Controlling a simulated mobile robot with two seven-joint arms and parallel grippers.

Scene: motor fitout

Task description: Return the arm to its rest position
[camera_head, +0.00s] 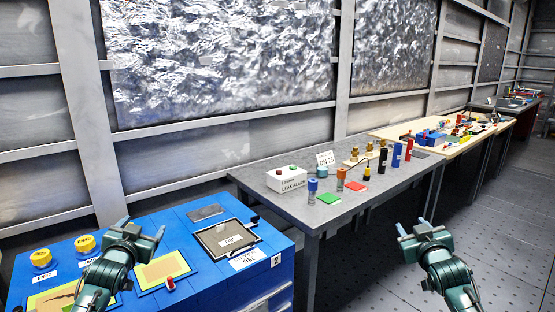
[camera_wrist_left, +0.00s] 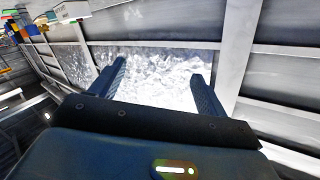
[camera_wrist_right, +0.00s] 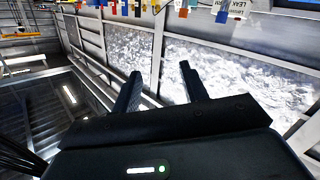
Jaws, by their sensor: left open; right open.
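My left gripper (camera_head: 141,233) is above the blue cabinet at the lower left of the head view, its fingers apart and nothing between them. In the left wrist view its two fingers (camera_wrist_left: 158,85) are spread and empty, with the wall behind them. My right gripper (camera_head: 416,229) is over the bare floor to the right of the grey table, also open and empty. In the right wrist view its fingers (camera_wrist_right: 160,88) stand apart with nothing between them. Both forearms come up from the bottom of the head view.
The blue cabinet (camera_head: 275,246) carries yellow round caps (camera_head: 85,243), framed panels and a small red piece (camera_head: 169,283). The grey table (camera_head: 263,194) holds a white leak alarm box (camera_head: 287,180) and several coloured cylinders. The floor (camera_head: 510,225) at the right is clear.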

